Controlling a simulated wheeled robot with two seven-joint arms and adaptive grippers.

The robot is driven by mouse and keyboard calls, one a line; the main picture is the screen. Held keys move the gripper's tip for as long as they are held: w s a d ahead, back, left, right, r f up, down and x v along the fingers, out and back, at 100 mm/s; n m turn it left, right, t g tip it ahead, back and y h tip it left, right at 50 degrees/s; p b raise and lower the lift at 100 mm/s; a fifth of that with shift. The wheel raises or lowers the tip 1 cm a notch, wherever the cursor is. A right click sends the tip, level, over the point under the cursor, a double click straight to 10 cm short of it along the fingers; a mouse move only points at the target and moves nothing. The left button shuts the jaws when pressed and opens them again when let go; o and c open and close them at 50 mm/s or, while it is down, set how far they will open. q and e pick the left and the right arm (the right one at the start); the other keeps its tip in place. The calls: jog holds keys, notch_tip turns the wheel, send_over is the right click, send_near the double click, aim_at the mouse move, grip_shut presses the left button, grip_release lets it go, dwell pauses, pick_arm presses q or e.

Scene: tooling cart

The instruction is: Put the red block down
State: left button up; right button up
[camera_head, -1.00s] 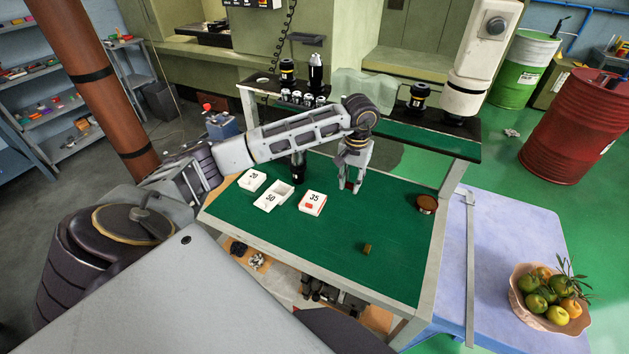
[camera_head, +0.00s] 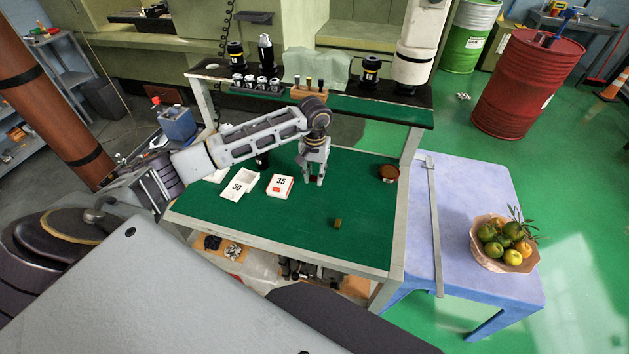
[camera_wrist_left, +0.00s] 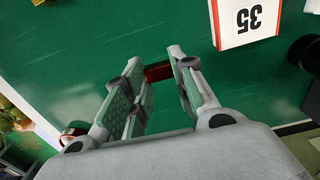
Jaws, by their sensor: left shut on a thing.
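My left gripper (camera_head: 314,178) points down over the green mat (camera_head: 250,215) of the cart, right of the white box marked 35 (camera_head: 287,180). It is shut on the red block (camera_wrist_left: 158,72), which shows as a dark red piece between the fingertips in the left wrist view. The fingers hide much of the block. The fingertips are at or close to the mat; I cannot tell whether the block touches it. My right gripper is not in view.
A white box marked 50 (camera_head: 237,189) lies left of the 35 box. A small brown block (camera_head: 338,223) and a round brown-topped container (camera_head: 388,173) are on the mat. The raised back shelf (camera_head: 385,107) holds tool holders. The mat's front is mostly clear.

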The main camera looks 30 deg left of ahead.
aim_at(315, 179)
pick_arm(q)
jog(key=shift+f+p, duration=0.4)
jog(key=shift+f, duration=1.45)
jog(key=shift+f, duration=0.2)
jog(key=o, duration=1)
jog(key=shift+r, duration=0.25)
jog(key=shift+r, duration=0.3)
jog(key=shift+r+b, duration=1.25)
jog(key=shift+r, duration=4.4)
